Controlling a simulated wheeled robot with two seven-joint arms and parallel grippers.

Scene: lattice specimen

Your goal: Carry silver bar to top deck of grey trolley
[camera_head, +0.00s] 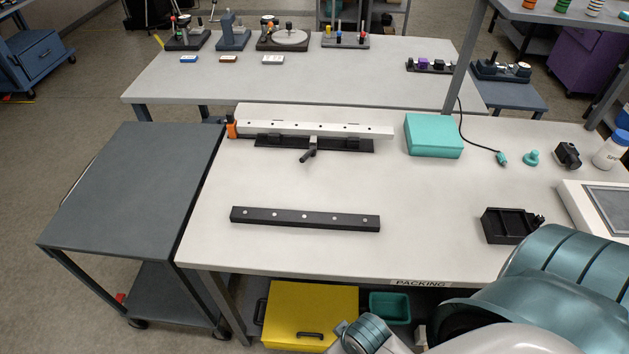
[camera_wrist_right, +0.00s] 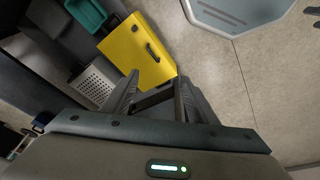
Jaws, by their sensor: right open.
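The silver bar (camera_head: 350,131) is a long pale bar with several small dark holes along its side. In the head view it lies across a black fixture with a handle toward the back of the white table. The grey trolley's top deck (camera_head: 135,185) is flat and bare, left of the table. My right gripper (camera_wrist_right: 158,92) shows only in the wrist view, its two fingers apart with nothing between them, with the area under the table and the floor beyond. It is away from the bar. My left gripper is not in view.
A dark bar (camera_head: 305,219) lies at the front of the table (camera_head: 420,230). A teal box (camera_head: 433,136), a black tray (camera_head: 508,226) and small items stand to the right. An orange piece (camera_head: 231,128) sits at the silver bar's left end. A yellow box (camera_head: 310,313) is below the table.

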